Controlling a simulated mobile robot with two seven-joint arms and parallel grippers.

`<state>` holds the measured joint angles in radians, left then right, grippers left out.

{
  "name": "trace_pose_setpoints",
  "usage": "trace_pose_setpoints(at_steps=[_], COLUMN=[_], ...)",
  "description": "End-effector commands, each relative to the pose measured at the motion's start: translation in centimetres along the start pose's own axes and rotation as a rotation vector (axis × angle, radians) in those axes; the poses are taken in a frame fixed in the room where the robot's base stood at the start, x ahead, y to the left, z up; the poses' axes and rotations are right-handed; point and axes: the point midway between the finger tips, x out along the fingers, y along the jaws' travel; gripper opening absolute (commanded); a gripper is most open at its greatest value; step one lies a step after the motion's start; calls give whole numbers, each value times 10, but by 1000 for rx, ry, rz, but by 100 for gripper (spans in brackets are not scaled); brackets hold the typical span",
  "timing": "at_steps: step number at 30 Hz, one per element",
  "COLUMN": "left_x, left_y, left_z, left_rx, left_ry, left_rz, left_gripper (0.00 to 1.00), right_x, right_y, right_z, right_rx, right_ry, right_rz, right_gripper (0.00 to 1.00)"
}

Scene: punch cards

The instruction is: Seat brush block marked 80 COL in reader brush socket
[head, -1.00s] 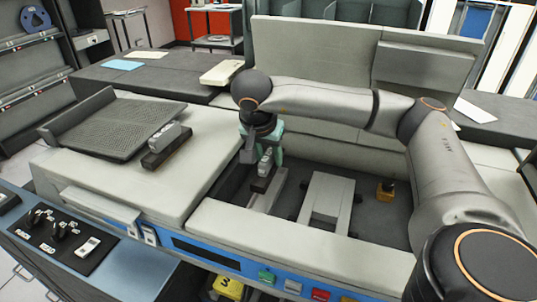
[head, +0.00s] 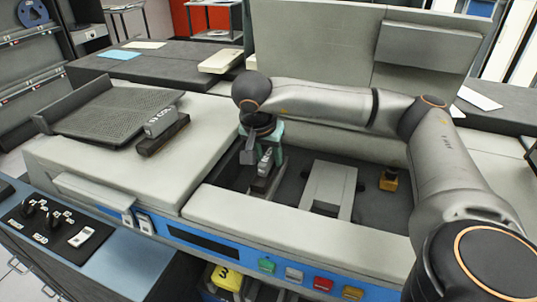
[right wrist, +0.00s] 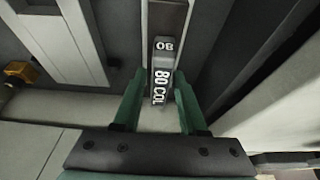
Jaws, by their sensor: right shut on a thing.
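The grey brush block marked 80 COL (head: 266,160) is in my right gripper (head: 263,150), low in the open dark bay of the machine. In the right wrist view the block (right wrist: 161,75) stands between the two teal fingers of the gripper (right wrist: 160,88), with its lettering facing the camera. The fingers are shut on it. The reader brush socket appears to be the narrow channel under the block; its seat is hidden, and I cannot tell whether the block touches it. My left gripper is not in view.
A similar grey block (head: 160,121) sits on a dark holder (head: 163,137) on the left deck, beside a ribbed tray (head: 112,118). A light grey bridge part (head: 328,185) and a small yellow part (head: 388,180) stand right in the bay. The front cover borders the bay.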

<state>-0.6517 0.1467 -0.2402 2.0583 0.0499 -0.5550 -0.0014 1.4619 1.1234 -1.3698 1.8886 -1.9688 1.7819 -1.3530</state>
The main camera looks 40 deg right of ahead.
Motion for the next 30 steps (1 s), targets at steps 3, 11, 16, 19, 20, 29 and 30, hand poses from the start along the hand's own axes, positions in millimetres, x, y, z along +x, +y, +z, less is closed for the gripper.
trace_pose_setpoints(at_steps=[3, 11, 16, 19, 20, 29, 30], left_x=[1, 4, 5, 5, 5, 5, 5], left_y=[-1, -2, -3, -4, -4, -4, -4], left_z=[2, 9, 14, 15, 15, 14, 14], left_rx=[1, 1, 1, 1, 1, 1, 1], left_ry=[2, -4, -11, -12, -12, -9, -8], left_rz=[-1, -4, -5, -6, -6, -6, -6], left_gripper=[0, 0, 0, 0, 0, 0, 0], right_x=[5, 15, 19, 20, 20, 20, 20], right_y=[0, -1, -1, -1, -1, -1, -1], right_z=[2, 6, 8, 8, 8, 8, 8], right_rx=[1, 1, 1, 1, 1, 1, 0], right_ry=[1, 1, 1, 1, 1, 1, 1], right_rz=[-1, -2, -1, -2, -2, -2, -1], right_gripper=[0, 0, 0, 0, 0, 48, 53])
